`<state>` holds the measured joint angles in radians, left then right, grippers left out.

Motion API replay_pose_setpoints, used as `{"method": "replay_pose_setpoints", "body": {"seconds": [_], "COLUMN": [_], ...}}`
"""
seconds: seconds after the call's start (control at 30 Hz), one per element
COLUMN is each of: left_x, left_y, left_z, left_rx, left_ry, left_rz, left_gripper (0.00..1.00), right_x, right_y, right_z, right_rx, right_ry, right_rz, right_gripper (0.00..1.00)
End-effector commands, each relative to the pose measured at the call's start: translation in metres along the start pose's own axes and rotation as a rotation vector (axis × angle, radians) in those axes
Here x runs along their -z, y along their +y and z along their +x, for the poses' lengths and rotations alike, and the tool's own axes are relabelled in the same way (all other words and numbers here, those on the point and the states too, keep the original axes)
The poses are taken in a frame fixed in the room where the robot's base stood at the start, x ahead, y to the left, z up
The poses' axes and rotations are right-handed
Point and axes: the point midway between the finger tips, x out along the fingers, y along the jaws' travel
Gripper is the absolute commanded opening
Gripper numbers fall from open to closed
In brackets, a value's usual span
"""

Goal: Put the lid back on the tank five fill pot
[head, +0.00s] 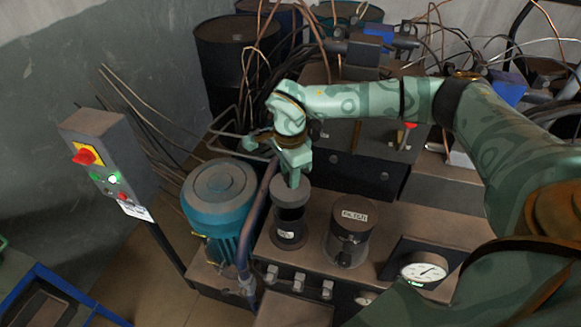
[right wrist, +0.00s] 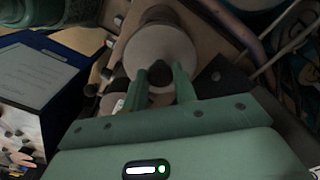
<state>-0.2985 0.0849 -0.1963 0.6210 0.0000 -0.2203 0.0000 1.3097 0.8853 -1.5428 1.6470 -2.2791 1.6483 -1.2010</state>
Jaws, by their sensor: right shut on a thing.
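My right gripper (head: 294,181) points down over the tank's top, just left of the pot labelled as a filter. It is shut on the small dark knob (right wrist: 160,73) of a round lid (head: 291,195). In the right wrist view the lid is a pale grey disc (right wrist: 162,48) beyond the two green fingers. Directly below the lid stands a dark upright fill pot (head: 290,225) with a small white label, too small to read. The lid lines up with the pot's top; whether it rests on it or hovers just above, I cannot tell. My left gripper is not in view.
The dark filter pot (head: 352,236) stands close at the right. A blue motor (head: 220,195) and a pipe (head: 258,210) are close at the left. A round gauge (head: 424,272) sits front right. A control box (head: 105,160) stands on a post further left.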

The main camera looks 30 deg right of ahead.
Motion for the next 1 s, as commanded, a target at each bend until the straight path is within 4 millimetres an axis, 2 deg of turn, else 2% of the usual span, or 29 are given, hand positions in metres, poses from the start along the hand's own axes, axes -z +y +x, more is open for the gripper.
{"method": "replay_pose_setpoints", "body": {"seconds": [0.37,0.6,1.0], "left_x": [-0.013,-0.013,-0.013], "left_y": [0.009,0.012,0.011], "left_z": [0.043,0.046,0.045], "left_rx": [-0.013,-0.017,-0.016], "left_ry": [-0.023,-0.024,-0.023], "left_rz": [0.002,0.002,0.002], "left_gripper": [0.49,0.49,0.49], "right_x": [0.0,-0.001,-0.001], "right_y": [0.0,0.0,0.0], "right_z": [0.046,0.06,0.061], "right_rx": [-0.003,0.0,0.001], "right_ry": [0.001,0.0,0.0], "right_rz": [-0.005,-0.006,-0.006], "right_gripper": [0.03,0.03,0.03]}}
